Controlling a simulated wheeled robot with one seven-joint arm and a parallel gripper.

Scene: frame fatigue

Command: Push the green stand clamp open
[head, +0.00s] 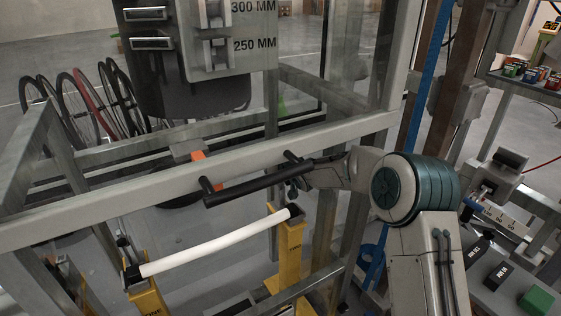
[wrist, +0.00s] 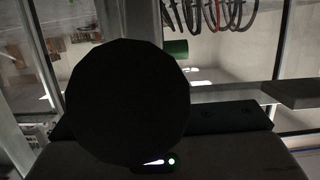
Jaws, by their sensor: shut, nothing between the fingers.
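A small green part (head: 282,107), perhaps the green stand clamp, shows behind the frame's upper rail in the head view.
A metal frame rail (head: 130,188) with a black handle (head: 258,186) crosses in front. A white tube (head: 215,245) rests on yellow stands (head: 289,250). A panel (head: 228,52) hangs above. Bicycle wheels (head: 85,100) stand at left. A dark disc (wrist: 128,100) blocks much of the wrist view.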

